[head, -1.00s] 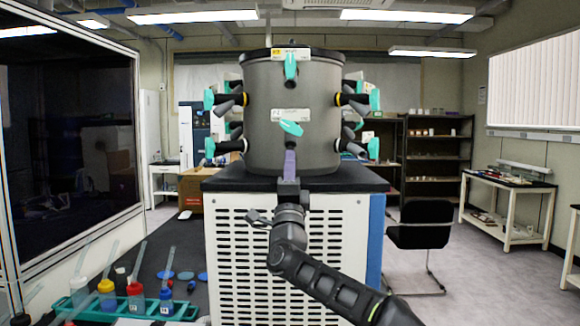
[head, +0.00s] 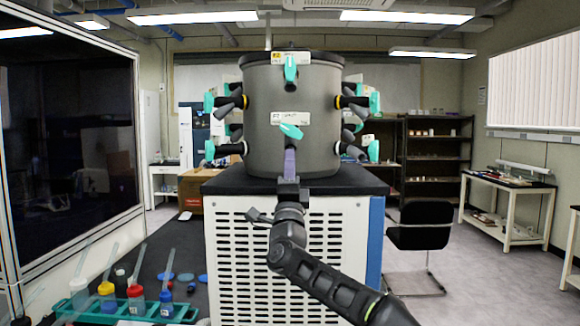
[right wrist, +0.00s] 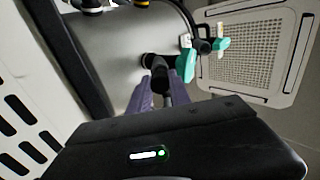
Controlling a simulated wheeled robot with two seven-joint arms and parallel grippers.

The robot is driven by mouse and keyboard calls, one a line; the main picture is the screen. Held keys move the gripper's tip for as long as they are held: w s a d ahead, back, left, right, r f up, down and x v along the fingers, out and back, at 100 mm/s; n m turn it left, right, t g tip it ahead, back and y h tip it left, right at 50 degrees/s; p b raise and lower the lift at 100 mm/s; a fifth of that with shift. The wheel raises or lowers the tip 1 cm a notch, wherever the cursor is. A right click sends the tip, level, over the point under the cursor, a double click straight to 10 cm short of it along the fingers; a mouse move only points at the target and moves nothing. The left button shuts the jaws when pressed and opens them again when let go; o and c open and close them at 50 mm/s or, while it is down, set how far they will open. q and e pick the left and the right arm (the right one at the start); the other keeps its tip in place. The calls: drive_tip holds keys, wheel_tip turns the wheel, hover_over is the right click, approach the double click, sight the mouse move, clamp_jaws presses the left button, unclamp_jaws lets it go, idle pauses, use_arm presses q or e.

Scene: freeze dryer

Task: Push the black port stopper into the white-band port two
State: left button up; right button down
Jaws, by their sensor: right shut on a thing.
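My right gripper (head: 290,160) is upright in front of the lower front of the grey drum (head: 262,140), just under a teal valve handle (head: 290,131). In the right wrist view its purple fingers (right wrist: 160,92) are shut on a black stopper (right wrist: 160,80). The stopper's far end is at or very near a black port (right wrist: 148,60) on the drum wall; I cannot tell how far it is in. A teal handle (right wrist: 186,65) is beside that port. The port's band is hidden by the gripper in the head view. My left gripper is not in view.
Other ports with teal handles stick out on both sides of the drum. It stands on a black-topped white cabinet (head: 330,235). A teal rack (head: 185,312) with several bottles is at lower left. A black chair (head: 425,225) is at right.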

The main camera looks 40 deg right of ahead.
drive_tip(key=shift+p+x, duration=0.65)
drive_tip(key=shift+x, duration=0.3)
idle(1.0)
drive_tip(key=c, duration=1.1)
unclamp_jaws()
drive_tip(key=shift+s+a+f+b, duration=0.2)
drive_tip(key=shift+s+f+b, duration=0.05)
drive_tip(key=shift+f+b, duration=0.15)
drive_tip(key=b+v, duration=0.3)
drive_tip(key=v, duration=0.3)
drive_tip(key=shift+s+a+f+b, duration=0.2)
drive_tip(key=shift+s+f+b, duration=0.05)
drive_tip(key=shift+b, duration=0.1)
